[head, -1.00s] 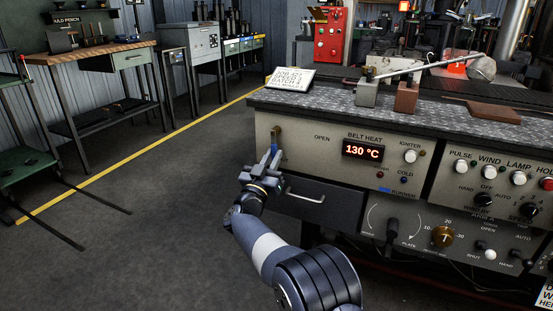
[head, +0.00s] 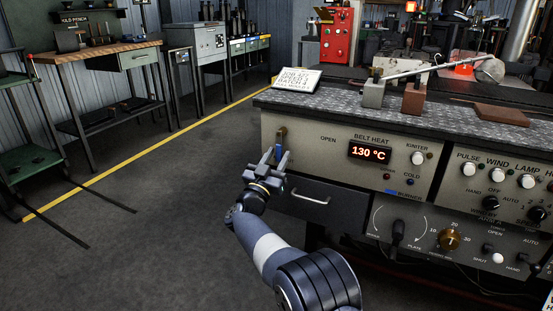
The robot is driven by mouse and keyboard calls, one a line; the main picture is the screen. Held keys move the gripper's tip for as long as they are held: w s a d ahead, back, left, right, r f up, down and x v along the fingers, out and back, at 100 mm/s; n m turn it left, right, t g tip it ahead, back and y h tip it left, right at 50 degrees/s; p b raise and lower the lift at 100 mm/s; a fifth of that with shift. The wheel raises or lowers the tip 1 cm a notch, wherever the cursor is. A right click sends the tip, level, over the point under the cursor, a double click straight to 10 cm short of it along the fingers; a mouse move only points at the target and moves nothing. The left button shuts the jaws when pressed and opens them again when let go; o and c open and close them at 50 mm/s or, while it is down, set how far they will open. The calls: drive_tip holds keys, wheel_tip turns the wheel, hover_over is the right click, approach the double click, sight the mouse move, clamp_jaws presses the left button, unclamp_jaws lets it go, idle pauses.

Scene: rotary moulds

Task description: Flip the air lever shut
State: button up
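A small lever with a brass-coloured mount (head: 282,133) and a blue grip (head: 278,152) sits at the left end of the grey control panel, left of the word OPEN. I take it as the air lever; no air label is readable. The grip points down. My gripper (head: 276,157) is at the panel's left end, fingers apart, with the blue grip showing between or just behind them. I cannot tell whether the fingers touch it. The lower part of the lever is hidden by my gripper.
A drawer with a bar handle (head: 311,196) is just right of my gripper. The panel has a 130 °C display (head: 370,152), and a black-handled lever (head: 398,232) is below. A white card (head: 293,80) stands on the bench top.

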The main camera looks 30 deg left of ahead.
drive_tip(key=p+v, duration=0.2)
drive_tip(key=v, duration=0.9)
drive_tip(key=shift+w, duration=0.1)
drive_tip(key=b+x, duration=0.2)
drive_tip(key=x, duration=0.8)
drive_tip(key=shift+f, duration=0.1)
drive_tip(key=shift+w+r, duration=0.25)
drive_tip(key=shift+w, duration=0.1)
drive_tip(key=shift+n, duration=0.3)
